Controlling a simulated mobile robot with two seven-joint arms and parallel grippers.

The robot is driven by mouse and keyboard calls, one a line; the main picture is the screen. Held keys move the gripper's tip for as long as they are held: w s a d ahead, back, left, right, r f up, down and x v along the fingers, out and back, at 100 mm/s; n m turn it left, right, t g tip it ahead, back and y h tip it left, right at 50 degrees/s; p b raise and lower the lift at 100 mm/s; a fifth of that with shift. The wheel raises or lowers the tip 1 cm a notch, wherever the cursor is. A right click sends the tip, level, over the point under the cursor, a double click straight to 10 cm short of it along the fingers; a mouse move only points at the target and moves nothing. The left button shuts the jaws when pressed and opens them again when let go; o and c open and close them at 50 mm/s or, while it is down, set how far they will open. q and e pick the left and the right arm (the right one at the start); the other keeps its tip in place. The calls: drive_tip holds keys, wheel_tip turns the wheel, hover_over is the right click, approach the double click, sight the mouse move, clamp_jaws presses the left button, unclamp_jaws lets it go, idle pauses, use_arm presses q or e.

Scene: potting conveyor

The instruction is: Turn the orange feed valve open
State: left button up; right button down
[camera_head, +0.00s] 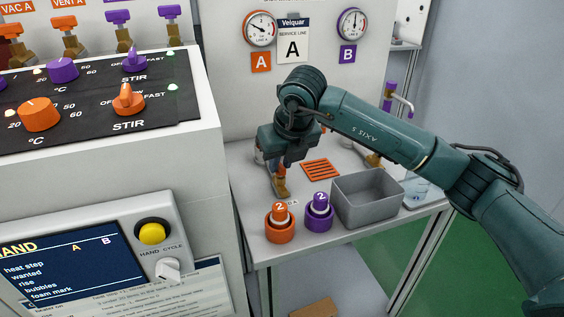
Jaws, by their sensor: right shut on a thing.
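The orange feed valve (281,187) stands at the back left of the grey bench, under the orange A sign. Its brass lower body shows below my right gripper (277,163), and a bit of orange shows between the fingers. My right gripper reaches down from above and is shut on the valve's handle. The fingers and wrist hide most of the handle, so its exact angle cannot be told. My left gripper is not in view.
Orange (281,228) and purple (318,217) holders with "2" bottles stand in front of the valve. A grey bin (366,199) is to their right. An orange slotted mat (321,168) lies behind. Gauges (260,28) hang on the wall. A control cabinet (185,150) blocks the left.

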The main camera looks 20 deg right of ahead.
drive_tip(key=shift+m, duration=0.5)
drive_tip(key=shift+m+h, duration=0.3)
drive_tip(key=c, duration=1.3)
unclamp_jaws()
drive_tip(key=v, duration=1.3)
drive_tip(key=shift+r+p, duration=0.15)
drive_tip(key=shift+p, duration=0.2)
